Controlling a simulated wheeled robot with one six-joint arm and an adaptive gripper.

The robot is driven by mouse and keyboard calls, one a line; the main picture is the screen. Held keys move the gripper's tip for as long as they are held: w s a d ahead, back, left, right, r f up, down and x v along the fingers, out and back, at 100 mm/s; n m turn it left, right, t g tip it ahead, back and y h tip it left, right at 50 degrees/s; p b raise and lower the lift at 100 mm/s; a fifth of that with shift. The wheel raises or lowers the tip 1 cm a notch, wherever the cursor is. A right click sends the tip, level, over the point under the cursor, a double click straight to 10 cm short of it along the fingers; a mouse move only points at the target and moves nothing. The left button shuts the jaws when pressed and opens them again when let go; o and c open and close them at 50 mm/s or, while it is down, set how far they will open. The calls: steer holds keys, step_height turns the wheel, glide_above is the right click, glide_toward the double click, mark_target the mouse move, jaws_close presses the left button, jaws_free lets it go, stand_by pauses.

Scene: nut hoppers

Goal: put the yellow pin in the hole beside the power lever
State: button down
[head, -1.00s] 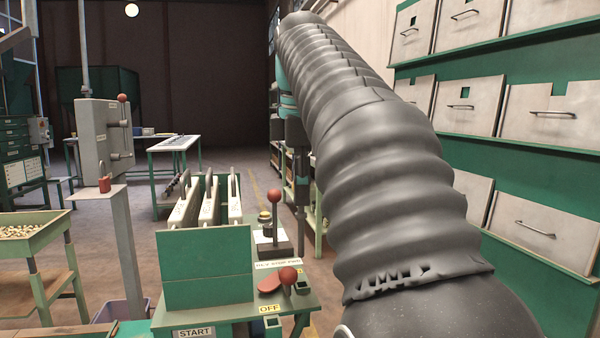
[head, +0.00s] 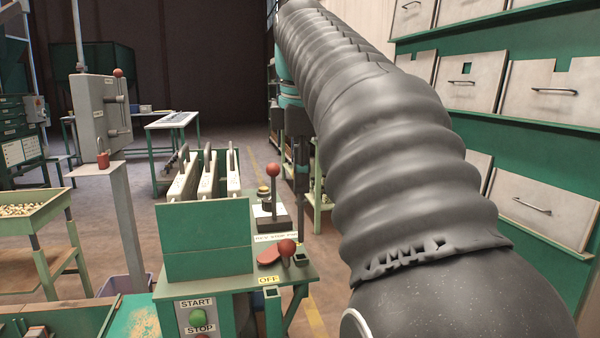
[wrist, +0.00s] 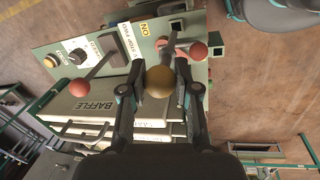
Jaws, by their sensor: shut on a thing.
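A dark square hole (head: 271,292) lies by the OFF label, and another (wrist: 177,27) by the ON label.
A taller red-ball feed lever (head: 273,172) and a yellow knob (head: 263,190) stand farther back on the panel. White baffle plates (wrist: 92,108) stand upright beside it. A grey switch box (head: 98,118) on a post is at left; hopper bins (head: 545,90) line the right.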

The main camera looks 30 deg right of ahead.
mark_target(301, 215)
steer(key=shift+f, duration=0.1)
steer(key=shift+f+b, duration=0.55)
steer(key=shift+f, duration=0.25)
stand_by(0.9)
steer(key=shift+f+b, duration=2.65)
steer(key=shift+f, duration=1.45)
steer(key=c, duration=0.8)
jaws_free()
steer(key=shift+o, duration=0.2)
